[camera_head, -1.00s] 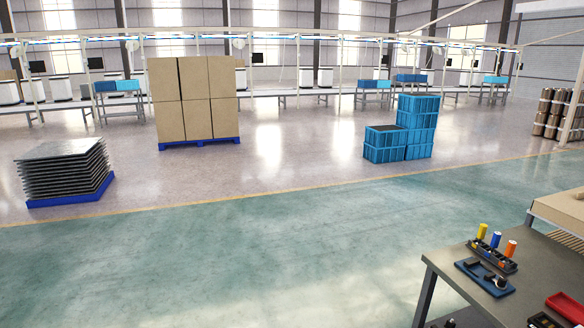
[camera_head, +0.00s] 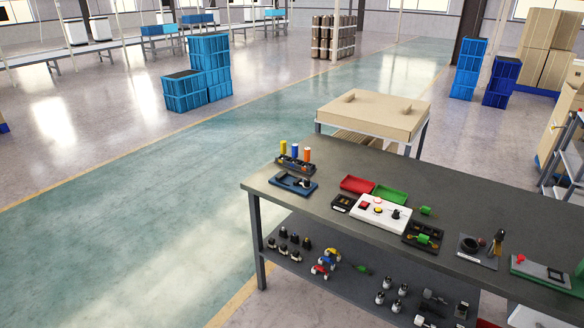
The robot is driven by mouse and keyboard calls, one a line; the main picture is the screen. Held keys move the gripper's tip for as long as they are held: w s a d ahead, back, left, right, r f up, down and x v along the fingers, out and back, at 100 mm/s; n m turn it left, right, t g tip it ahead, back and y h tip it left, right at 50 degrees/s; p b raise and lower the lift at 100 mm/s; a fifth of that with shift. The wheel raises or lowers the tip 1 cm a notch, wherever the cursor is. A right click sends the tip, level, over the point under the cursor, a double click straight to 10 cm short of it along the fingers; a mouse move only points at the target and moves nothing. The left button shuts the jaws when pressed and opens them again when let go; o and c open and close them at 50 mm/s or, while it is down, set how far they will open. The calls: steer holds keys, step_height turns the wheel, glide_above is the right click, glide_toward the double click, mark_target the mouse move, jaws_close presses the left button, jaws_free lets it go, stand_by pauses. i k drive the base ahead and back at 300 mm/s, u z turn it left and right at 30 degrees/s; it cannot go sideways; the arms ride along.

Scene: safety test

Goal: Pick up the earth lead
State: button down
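I cannot tell for sure which thing is the earth lead. A grey workbench (camera_head: 330,165) with many small parts stands at the right. Another green part (camera_head: 423,239) lies in a black tray (camera_head: 409,232) in front of the panel. A third green part (camera_head: 362,269) lies on the lower shelf. These are too small to make out as leads. My gripper is not in view.
On the bench are yellow, blue and orange cylinders in a rack (camera_head: 296,166), a blue tray (camera_head: 293,186), and a red tray (camera_head: 357,184) beside a green tray (camera_head: 389,194). A low table with a cardboard box (camera_head: 373,113) stands behind. The green floor lane (camera_head: 120,240) at left is clear.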

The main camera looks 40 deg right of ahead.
mark_target(423, 239)
steer(key=u, duration=1.65)
steer(key=k, duration=0.1)
steer(key=z, duration=2.95)
